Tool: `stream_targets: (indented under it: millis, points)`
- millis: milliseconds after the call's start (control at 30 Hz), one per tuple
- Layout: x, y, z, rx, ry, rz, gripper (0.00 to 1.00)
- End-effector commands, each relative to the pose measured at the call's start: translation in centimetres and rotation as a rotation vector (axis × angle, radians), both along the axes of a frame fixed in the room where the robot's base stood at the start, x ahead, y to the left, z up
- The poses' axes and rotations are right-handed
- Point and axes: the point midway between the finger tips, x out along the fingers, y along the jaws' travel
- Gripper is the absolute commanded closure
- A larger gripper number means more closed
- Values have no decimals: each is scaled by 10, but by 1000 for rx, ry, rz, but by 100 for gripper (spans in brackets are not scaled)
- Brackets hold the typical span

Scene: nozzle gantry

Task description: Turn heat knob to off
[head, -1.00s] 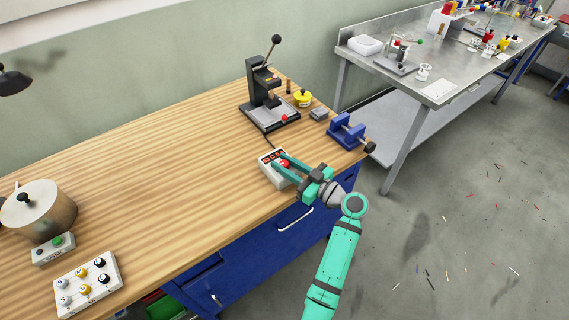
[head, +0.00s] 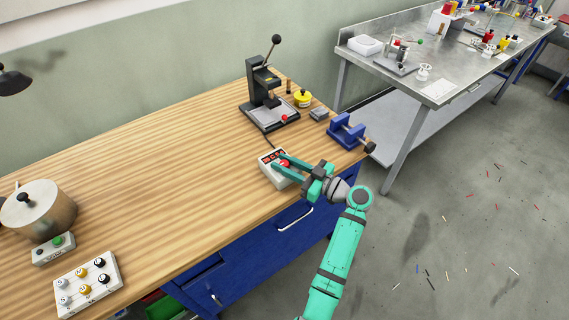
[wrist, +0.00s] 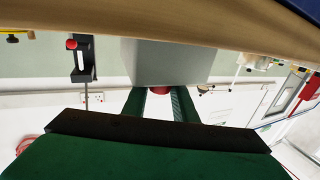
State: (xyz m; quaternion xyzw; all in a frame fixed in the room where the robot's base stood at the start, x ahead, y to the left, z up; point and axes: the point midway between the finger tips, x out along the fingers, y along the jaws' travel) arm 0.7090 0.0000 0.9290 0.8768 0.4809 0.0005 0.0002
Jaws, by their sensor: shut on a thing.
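The heat knob is a red knob (head: 285,163) on the front of a small light-grey control box (head: 266,172) near the right front edge of the wooden bench. My teal gripper (head: 281,168) reaches in from the right and is shut on the knob. In the wrist view the box (wrist: 165,60) fills the upper middle, and the knob (wrist: 159,90) shows as a red sliver between my two green fingers. The fingers cover most of the knob, so its pointer and setting cannot be read.
A black lever press (head: 265,95) stands behind the box, with a yellow round container (head: 302,98) beside it. A blue vise (head: 346,131) sits to the right at the bench edge. A pot (head: 38,210) and a knob panel (head: 88,283) are far left. The middle of the bench is clear.

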Motion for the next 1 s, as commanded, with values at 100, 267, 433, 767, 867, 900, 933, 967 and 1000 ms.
stream_targets:
  millis: [100, 267, 433, 767, 867, 900, 933, 967, 1000]
  points:
    - [0, 0, -3, -1, 6, 5, 97]
    - [0, -1, -3, -2, 6, 12, 97]
    - [0, -2, -3, -2, 6, 17, 97]
    - [-1, -2, -4, -2, 7, 25, 97]
    - [-1, -2, -4, -2, 7, 27, 97]
    - [-2, -2, -4, -2, 7, 27, 97]
    - [-1, -2, -4, -1, 8, 28, 97]
    - [-2, -2, -4, -1, 8, 28, 97]
    - [-2, -2, -4, -1, 8, 29, 97]
